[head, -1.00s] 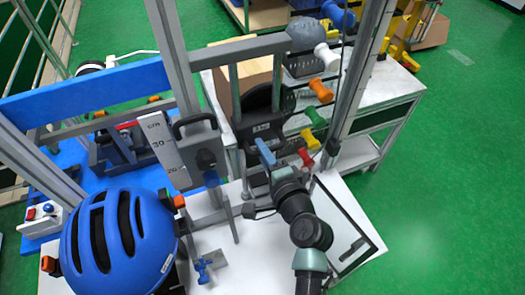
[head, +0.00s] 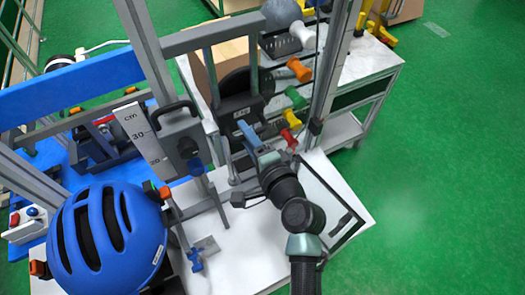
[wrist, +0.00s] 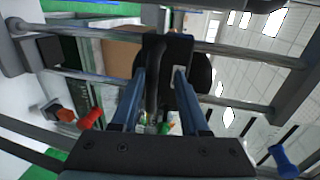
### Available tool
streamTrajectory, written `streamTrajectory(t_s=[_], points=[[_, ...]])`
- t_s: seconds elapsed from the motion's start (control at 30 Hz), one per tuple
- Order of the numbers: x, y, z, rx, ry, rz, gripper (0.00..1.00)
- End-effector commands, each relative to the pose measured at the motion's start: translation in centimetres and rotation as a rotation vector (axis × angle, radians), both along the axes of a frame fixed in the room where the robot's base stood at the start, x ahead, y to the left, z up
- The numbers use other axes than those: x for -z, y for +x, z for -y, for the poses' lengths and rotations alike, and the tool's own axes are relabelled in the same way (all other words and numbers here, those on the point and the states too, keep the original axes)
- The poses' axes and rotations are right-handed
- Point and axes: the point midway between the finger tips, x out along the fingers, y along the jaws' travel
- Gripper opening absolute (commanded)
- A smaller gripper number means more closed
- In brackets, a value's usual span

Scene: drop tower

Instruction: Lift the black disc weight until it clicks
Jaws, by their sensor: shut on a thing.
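The black disc weight (head: 236,83) is on the drop tower, between its upright rods and behind a dark block (head: 238,107) with light markings. In the wrist view the disc (wrist: 202,78) shows partly behind the dark block (wrist: 168,48). My gripper (head: 246,130) reaches the front of this block from below right. In the wrist view its two blue fingers (wrist: 158,78) are shut on a dark handle-like bar at the block. The fingers and block hide part of the grip.
A scale marked in cm (head: 138,135) and a grey latch box (head: 182,140) stand left of the rods. A blue helmet (head: 105,240) is at lower left. Coloured knobs (head: 298,70) line the right side. Green floor is open at right.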

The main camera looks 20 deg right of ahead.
Motion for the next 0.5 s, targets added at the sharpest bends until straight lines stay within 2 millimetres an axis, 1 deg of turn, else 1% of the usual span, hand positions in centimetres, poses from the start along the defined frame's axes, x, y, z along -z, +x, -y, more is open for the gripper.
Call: streamTrajectory(t_s=[0.03, 0.3, 0.4, 0.5], points=[[-0.5, -0.9, 0.2, 0.006, -0.001, 0.008, 0.32], [-1.3, -6.4, 0.4, 0.005, -0.001, 0.002, 0.32], [-1.6, -8.2, 0.4, 0.005, -0.001, 0.000, 0.32], [-1.9, -9.6, 0.5, 0.005, 0.000, 0.000, 0.32]])
